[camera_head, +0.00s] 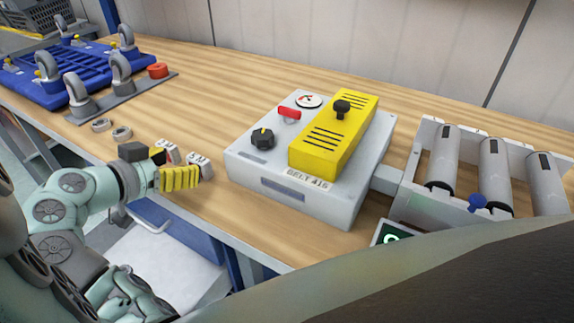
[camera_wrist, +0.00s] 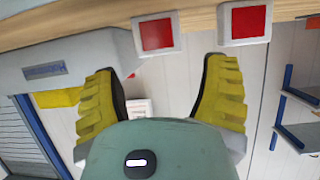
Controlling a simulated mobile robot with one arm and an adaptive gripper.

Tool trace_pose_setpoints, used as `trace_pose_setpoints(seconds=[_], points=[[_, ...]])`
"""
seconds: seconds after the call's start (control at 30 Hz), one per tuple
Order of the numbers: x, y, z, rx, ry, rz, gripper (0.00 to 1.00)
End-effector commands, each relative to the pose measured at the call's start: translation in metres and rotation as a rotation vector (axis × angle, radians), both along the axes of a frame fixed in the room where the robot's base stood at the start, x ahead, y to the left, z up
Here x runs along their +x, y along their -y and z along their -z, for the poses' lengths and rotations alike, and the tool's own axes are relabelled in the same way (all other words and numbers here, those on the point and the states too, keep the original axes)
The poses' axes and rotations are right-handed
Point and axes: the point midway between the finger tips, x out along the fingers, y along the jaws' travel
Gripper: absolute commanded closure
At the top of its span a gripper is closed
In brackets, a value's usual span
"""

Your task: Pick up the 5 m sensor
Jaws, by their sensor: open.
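Two small white sensor boxes stand at the table's front edge in the head view, a left one (camera_head: 168,152) and a right one (camera_head: 201,163). Their labels are too small to read, so I cannot tell which is the 5 m sensor. In the wrist view, two white boxes with red square faces, one at left (camera_wrist: 157,35) and one at right (camera_wrist: 243,22), show beyond the fingertips. My gripper (camera_head: 190,176) has yellow ribbed fingers, close to the boxes at the table's edge. In the wrist view my gripper (camera_wrist: 158,66) is open with nothing held between the fingers.
A grey control box (camera_head: 245,172) with a yellow top block (camera_head: 335,135) stands right of the sensors. Two metal rings (camera_head: 112,127) lie behind left. A blue wheeled dolly (camera_head: 35,85) and red puck (camera_head: 158,70) are farther back. A roller conveyor (camera_head: 490,170) is at right.

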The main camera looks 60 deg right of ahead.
Motion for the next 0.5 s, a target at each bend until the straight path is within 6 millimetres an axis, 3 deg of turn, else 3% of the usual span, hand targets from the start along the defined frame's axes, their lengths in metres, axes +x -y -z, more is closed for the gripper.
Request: trace_pose_setpoints(seconds=[0.27,0.5], points=[[-0.001,0.016,0.005,0.000,0.002,0.007,0.27],[-0.001,0.042,0.018,0.000,0.004,0.008,0.27]])
